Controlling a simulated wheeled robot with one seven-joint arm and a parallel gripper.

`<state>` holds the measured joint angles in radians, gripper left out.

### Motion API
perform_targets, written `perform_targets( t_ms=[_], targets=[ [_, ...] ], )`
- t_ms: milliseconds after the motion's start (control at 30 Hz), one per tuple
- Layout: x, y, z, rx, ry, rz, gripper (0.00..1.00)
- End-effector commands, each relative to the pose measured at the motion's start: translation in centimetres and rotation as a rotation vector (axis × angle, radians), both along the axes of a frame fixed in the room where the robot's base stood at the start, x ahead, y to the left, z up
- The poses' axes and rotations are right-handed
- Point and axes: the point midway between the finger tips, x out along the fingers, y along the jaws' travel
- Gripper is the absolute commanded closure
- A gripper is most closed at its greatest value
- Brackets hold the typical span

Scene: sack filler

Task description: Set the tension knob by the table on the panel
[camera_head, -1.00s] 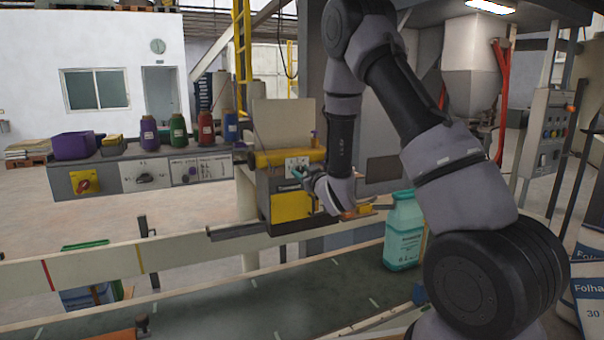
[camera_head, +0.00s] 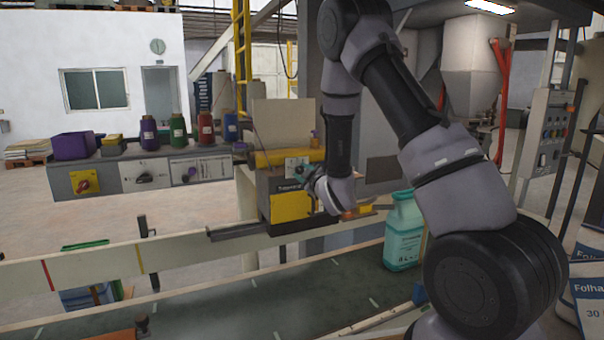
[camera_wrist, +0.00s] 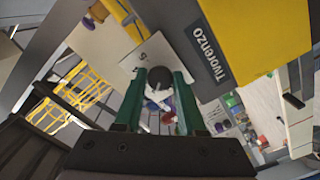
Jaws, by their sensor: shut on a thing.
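The tension knob (camera_wrist: 158,76) is a dark round knob on a white dial plate (camera_wrist: 122,64) in the wrist view; one figure on the plate looks like a 5. My gripper (camera_wrist: 159,82) has its two green fingers on either side of the knob, shut on it. In the head view my gripper (camera_head: 304,174) is at the white plate on the front of the grey and yellow sewing machine head (camera_head: 291,206). The knob's pointer is hidden. A white printed card (camera_head: 213,168), possibly the table, is on the grey panel (camera_head: 104,183) at left; its text is too small to read.
The grey panel also carries a red knob on yellow (camera_head: 84,182) and a black rotary switch (camera_head: 145,179). Several thread cones, including a green one (camera_head: 178,134), stand on top.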

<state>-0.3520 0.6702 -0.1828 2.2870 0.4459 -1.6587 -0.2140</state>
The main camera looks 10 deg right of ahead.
Motion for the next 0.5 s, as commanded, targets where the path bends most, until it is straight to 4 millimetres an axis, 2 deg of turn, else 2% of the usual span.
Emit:
perform_targets(
  t_ms=[500],
  targets=[
    [-0.09,0.03,-0.12,-0.036,-0.007,0.001,1.00]
  ],
)
